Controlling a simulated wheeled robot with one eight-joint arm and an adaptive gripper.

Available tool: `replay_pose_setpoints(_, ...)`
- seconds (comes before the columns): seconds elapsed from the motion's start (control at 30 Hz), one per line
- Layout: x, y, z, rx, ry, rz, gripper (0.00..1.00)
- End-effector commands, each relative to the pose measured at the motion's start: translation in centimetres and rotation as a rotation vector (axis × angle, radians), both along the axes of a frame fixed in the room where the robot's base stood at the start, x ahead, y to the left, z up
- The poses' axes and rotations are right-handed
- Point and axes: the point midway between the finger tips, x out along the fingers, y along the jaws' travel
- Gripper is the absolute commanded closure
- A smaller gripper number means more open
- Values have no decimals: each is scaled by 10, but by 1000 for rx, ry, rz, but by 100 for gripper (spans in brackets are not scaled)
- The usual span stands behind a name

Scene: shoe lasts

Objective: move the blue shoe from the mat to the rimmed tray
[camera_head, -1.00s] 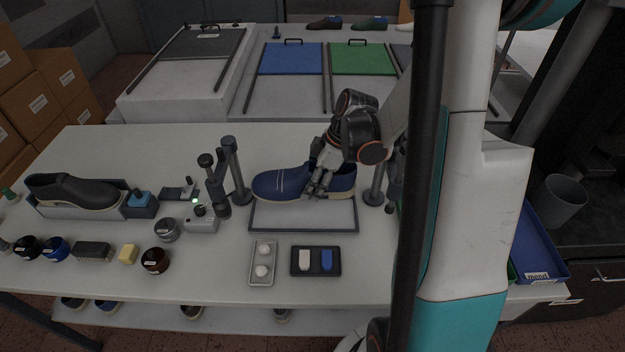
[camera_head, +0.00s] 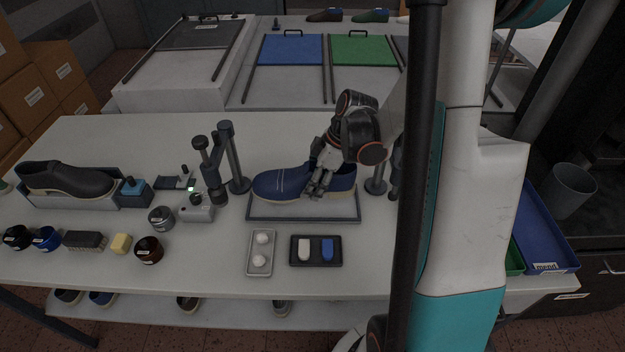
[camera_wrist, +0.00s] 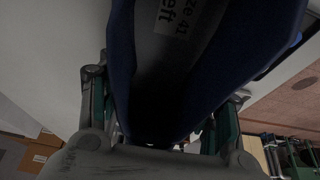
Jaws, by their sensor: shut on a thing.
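The blue shoe (camera_head: 278,184), with a pale sole and white stripes, is level with its toe to the left. My gripper (camera_head: 318,184) comes from above and is shut on its upper near the opening. The shoe is over the grey rimmed tray (camera_head: 303,214) and hides its back part; I cannot tell if the sole touches it. In the wrist view the blue shoe (camera_wrist: 122,60) fills the middle between the fingers, with a "size 41" label inside. A blue mat (camera_head: 291,50) lies bare on the rear table.
Dark posts (camera_head: 235,160) and a clamp stand left of the tray, another post (camera_head: 376,172) right. A small white tray (camera_head: 262,268) and a black tray (camera_head: 316,262) lie in front. A black shoe (camera_head: 65,178) rests far left. A green mat (camera_head: 363,49) lies behind.

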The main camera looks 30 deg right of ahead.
Motion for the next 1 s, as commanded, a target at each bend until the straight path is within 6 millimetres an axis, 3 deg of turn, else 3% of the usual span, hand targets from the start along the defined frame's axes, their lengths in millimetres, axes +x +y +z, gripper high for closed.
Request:
replay_pose_setpoints(0.7,0,0,-47,2,-1,2,75)
replay_pose_setpoints(1.0,0,0,-53,2,-1,2,75)
